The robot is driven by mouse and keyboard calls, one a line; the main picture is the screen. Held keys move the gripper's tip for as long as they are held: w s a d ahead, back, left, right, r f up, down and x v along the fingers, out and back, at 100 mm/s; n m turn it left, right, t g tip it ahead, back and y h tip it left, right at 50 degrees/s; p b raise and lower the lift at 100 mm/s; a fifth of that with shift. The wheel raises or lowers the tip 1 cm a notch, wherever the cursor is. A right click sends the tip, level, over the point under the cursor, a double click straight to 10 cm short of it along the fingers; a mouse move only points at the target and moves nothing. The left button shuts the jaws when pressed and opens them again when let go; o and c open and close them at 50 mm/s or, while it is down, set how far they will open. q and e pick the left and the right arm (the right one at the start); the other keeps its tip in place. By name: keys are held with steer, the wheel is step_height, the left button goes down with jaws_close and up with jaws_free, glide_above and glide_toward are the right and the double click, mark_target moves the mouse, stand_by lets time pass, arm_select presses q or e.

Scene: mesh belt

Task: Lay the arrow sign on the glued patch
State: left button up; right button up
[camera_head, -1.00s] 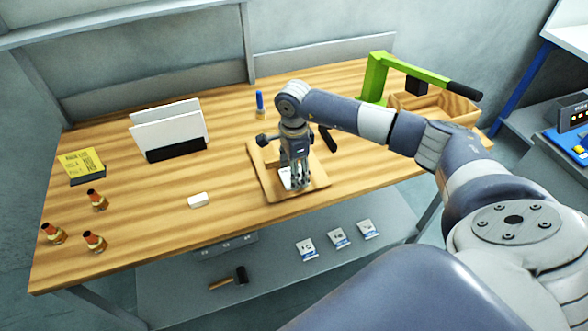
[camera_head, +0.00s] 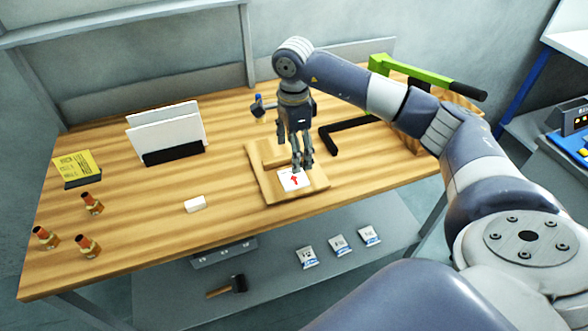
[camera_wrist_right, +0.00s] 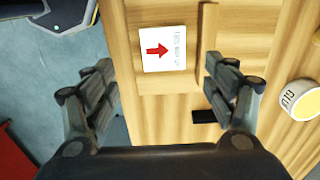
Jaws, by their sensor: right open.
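The arrow sign (camera_head: 294,180), a white card with a red arrow, lies flat on the wooden board (camera_head: 265,190) on the bench. It also shows in the right wrist view (camera_wrist_right: 163,50), with small print beside the arrow. No glued patch shows; whether one lies beneath the sign, I cannot tell. My right gripper (camera_head: 302,166) points down above the board near the sign, apart from it. In the right wrist view its fingers (camera_wrist_right: 162,92) are spread with nothing between them. My left gripper is not in view.
A white block (camera_head: 195,203) lies left of the board. A black angle piece (camera_head: 335,140) and green lever tool (camera_head: 410,70) stand to the right. A glue pot (camera_wrist_right: 300,100) is beside the board. White panels (camera_head: 165,130) stand in a black holder. Several bottles (camera_head: 88,245) stand front left.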

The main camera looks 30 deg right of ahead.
step_height(320, 180, up, 4)
steer(key=shift+f+b, duration=0.25)
steer(key=shift+b, duration=0.05)
stand_by(0.3)
